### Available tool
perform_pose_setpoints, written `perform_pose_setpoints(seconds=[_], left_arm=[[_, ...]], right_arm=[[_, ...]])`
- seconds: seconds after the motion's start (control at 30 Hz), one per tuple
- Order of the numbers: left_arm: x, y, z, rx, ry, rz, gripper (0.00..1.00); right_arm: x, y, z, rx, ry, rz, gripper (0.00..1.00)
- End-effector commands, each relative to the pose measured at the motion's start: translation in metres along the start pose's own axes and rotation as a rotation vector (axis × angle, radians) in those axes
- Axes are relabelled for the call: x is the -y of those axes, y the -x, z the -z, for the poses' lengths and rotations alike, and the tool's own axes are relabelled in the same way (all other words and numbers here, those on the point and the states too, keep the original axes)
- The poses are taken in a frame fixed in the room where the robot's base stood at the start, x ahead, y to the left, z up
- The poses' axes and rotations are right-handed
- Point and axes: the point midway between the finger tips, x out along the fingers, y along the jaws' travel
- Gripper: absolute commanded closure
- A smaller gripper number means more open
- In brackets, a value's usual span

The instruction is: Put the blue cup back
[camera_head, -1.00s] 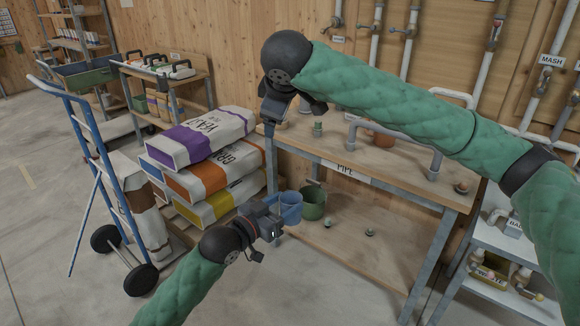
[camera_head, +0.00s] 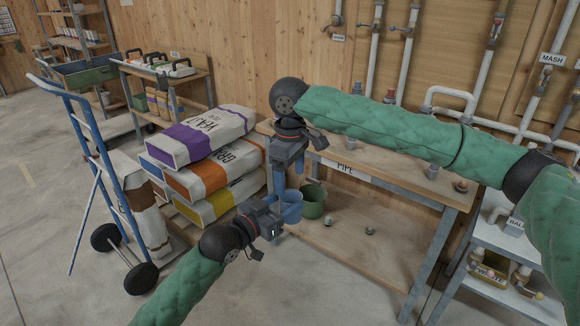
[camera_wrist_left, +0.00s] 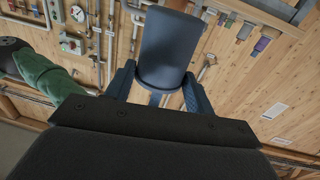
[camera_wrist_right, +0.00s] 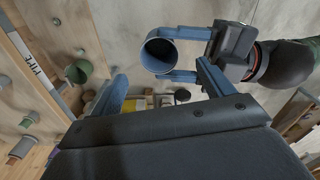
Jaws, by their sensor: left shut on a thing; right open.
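The blue cup (camera_head: 291,208) is held at the front left of the bench by my left gripper (camera_head: 279,219), which is shut on it. In the left wrist view the cup (camera_wrist_left: 170,48) sits between the two fingers. My right gripper (camera_head: 290,172) is open and empty, pointing down just above the cup, apart from it. In the right wrist view the cup's open mouth (camera_wrist_right: 160,54) faces the camera, with the left gripper's fingers along its sides. My right gripper partly hides the cup's near area in the head view.
A wooden bench (camera_head: 385,179) labelled PIPE has a lower shelf (camera_head: 350,248). A green bucket (camera_head: 313,202) is beside the cup. Stacked sacks (camera_head: 205,165) and a blue hand truck (camera_head: 100,165) stand left. A white rack (camera_head: 500,275) is right.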

Motion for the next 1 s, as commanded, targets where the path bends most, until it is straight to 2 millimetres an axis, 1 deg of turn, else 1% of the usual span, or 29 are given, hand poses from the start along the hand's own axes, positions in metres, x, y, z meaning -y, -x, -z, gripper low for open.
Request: perform_pose_setpoints(seconds=[0.03, 0.3, 0.5, 0.7, 1.0], left_arm=[[0.000, 0.000, 0.000, 0.000, 0.000, 0.000, 0.71], [0.000, 0.000, 0.000, 0.000, 0.000, 0.000, 0.71], [0.000, 0.000, 0.000, 0.000, 0.000, 0.000, 0.71], [0.000, 0.000, 0.000, 0.000, 0.000, 0.000, 0.71], [0.000, 0.000, 0.000, 0.000, 0.000, 0.000, 0.71]], right_arm=[[0.000, -0.008, 0.000, 0.000, 0.000, 0.000, 0.20], [0.000, -0.052, 0.000, 0.000, 0.001, 0.000, 0.20], [0.000, -0.078, 0.000, -0.001, 0.001, -0.001, 0.20], [0.000, -0.091, 0.000, -0.001, 0.001, -0.001, 0.20], [0.000, -0.094, 0.000, -0.002, 0.000, -0.001, 0.20]])
